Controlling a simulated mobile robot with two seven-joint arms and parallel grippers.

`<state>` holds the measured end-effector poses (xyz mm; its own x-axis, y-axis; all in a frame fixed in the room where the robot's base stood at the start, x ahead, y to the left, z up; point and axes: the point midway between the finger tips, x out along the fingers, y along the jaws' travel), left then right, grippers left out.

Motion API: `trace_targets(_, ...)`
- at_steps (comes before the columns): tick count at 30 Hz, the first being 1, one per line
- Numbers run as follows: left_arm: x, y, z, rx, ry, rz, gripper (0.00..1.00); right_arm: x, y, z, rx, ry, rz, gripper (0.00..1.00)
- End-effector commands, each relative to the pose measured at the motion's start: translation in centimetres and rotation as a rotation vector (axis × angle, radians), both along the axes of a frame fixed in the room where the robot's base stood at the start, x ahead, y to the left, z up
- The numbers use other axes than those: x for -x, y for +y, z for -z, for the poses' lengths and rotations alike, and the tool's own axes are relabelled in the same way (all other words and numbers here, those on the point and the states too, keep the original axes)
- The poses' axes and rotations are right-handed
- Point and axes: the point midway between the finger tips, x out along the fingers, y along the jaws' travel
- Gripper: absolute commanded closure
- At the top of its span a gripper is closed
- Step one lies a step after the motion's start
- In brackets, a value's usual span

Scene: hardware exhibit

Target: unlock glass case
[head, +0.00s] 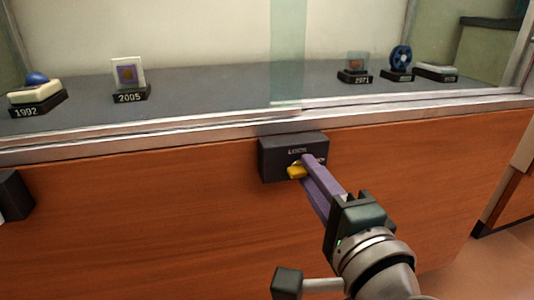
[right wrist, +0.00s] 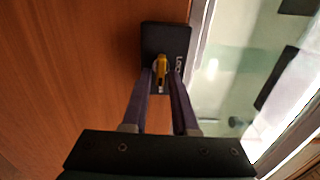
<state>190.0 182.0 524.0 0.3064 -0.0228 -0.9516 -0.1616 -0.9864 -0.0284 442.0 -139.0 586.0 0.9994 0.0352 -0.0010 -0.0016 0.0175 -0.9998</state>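A small yellow key (head: 296,172) sits at the front of the black lock box (head: 268,161), which is mounted on the wood panel below the glass case (head: 190,133). My right gripper (head: 308,164) reaches up to the box from the lower right, its purple fingers at the key. In the right wrist view, the key (right wrist: 161,70) shows between the two fingers (right wrist: 166,78), in front of the lock box (right wrist: 153,38). The fingers stand apart with a narrow gap; contact with the key is not clear.
Inside the case stand several small exhibits on labelled black bases, such as the 1992 piece (head: 36,95) and the 2005 piece (head: 130,85). The wood panel (head: 130,220) is otherwise clear.

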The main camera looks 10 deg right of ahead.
Motion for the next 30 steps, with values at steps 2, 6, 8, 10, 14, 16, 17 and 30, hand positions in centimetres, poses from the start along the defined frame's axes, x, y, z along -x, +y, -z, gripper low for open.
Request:
trace_targets(2,0.0,0.0,0.0,0.0,0.0,0.0,0.5,0.0,0.0,0.0,0.001,0.0,0.0,0.63)
trace_targets(6,0.0,0.0,0.0,-0.002,0.0,0.002,0.5,0.0,0.0,0.0,0.001,-0.001,0.001,0.57)
trace_targets(8,0.0,0.1,0.0,-0.003,0.0,0.002,0.5,0.0,0.0,0.0,0.002,-0.001,0.001,0.57)
trace_targets(10,0.0,0.1,0.0,-0.005,0.0,0.004,0.5,0.0,0.0,0.0,0.002,-0.001,0.001,0.57)
trace_targets(14,0.0,0.2,-0.4,-0.008,0.0,0.006,0.5,0.8,-0.1,-0.1,0.004,0.001,0.001,0.57)
trace_targets(16,0.0,0.3,-0.8,-0.009,0.0,0.006,0.5,1.9,-0.1,-0.2,0.004,0.002,-0.001,0.57)
trace_targets(17,0.0,0.3,-1.0,-0.011,0.0,0.007,0.5,2.5,-0.1,-0.2,0.004,0.004,-0.001,0.57)
trace_targets(30,0.0,0.3,-2.6,-0.011,0.0,0.007,0.5,9.6,-0.3,-0.1,0.002,0.0,0.0,0.57)
